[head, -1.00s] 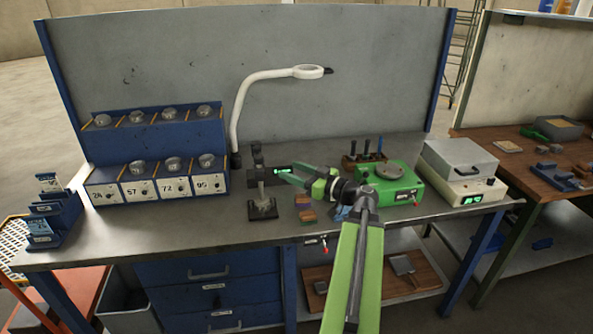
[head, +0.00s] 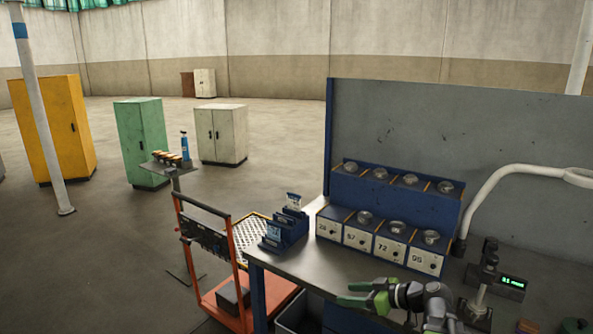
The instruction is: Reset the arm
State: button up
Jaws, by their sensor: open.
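My gripper (head: 362,294) shows at the bottom of the head view, over the front part of the workbench. Its green fingers point left, are open, and hold nothing that I can see. My dark wrist and a piece of the arm show to the right of the fingers; the rest of the arm is below the picture.
A blue rack (head: 392,212) with numbered white drawers stands behind my gripper. A gauge with a green display (head: 512,283) and a white lamp arm (head: 500,180) are to the right. An orange cart (head: 232,270) stands left of the bench (head: 300,262). Open floor lies beyond, with cabinets (head: 142,140).

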jog(key=s+a+f+g+h, duration=0.2)
jog(key=s+a+f+g, duration=0.2)
jog(key=a+f, duration=0.45)
jog(key=s+a+f+m+g+h, duration=0.1)
jog(key=s+f+m+g+h, duration=0.1)
jog(key=s+f+h, duration=0.2)
jog(key=s+d+f+m+g+h, duration=0.1)
jog(key=s+d+m+h, duration=0.1)
jog(key=d+m+h, duration=0.2)
jog(key=shift+s+d+f+m+g, duration=0.15)
jog(key=shift+s+d+m+g, duration=0.25)
jog(key=shift+d+m, duration=1.8)
